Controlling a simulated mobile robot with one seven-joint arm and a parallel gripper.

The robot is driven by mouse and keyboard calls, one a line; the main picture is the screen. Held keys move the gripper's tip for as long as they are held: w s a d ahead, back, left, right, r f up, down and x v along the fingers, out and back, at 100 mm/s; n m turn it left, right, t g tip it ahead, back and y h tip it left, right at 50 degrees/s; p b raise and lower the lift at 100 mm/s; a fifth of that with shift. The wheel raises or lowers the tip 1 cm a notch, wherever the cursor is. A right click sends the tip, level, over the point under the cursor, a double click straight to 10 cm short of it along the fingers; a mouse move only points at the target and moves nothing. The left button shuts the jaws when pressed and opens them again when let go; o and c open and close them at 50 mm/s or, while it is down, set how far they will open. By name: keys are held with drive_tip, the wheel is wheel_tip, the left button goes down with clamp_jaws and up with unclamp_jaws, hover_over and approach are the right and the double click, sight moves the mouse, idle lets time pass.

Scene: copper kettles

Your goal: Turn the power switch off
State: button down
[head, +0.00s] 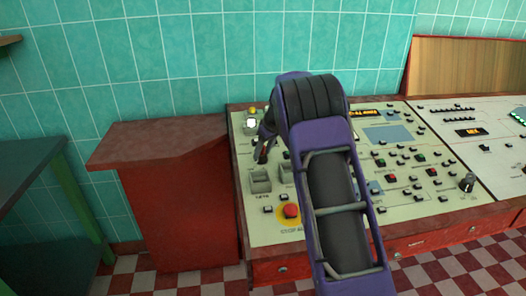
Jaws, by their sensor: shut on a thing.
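The control panel (262,222) has a pale sloping face with many switches and buttons. My purple and black arm (340,190) covers the panel's middle.
Grey rocker switches (260,181) and a red stop button (291,211) on a yellow disc lie below my gripper. A red cabinet (185,205) adjoins the panel on the left. A dark green table (40,165) stands further left. Checkered floor shows in front.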

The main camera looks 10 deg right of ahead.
drive_tip(key=shift+d+n, duration=0.1)
drive_tip(key=shift+n, duration=0.2)
drive_tip(key=shift+w+d+n+g+y+p, duration=0.1)
drive_tip(key=shift+n+g+y+p, duration=0.2)
drive_tip(key=shift+n, duration=0.6)
drive_tip(key=shift+w+n+g+y+p, duration=0.15)
drive_tip(key=shift+n+y, duration=0.25)
drive_tip(key=shift+n, duration=0.5)
drive_tip(key=shift+n+g+y+p, duration=0.3)
drive_tip(key=shift+n+g+p, duration=0.35)
drive_tip(key=shift+n+p, duration=0.9)
drive_tip(key=shift+n, duration=0.75)
drive_tip(key=shift+c, duration=1.7)
unclamp_jaws()
drive_tip(key=shift+d+r, duration=0.1)
drive_tip(key=p+v, duration=0.2)
drive_tip(key=v, duration=1.5)
drive_tip(key=shift+w+p, duration=0.3)
drive_tip(key=shift+p, duration=0.1)
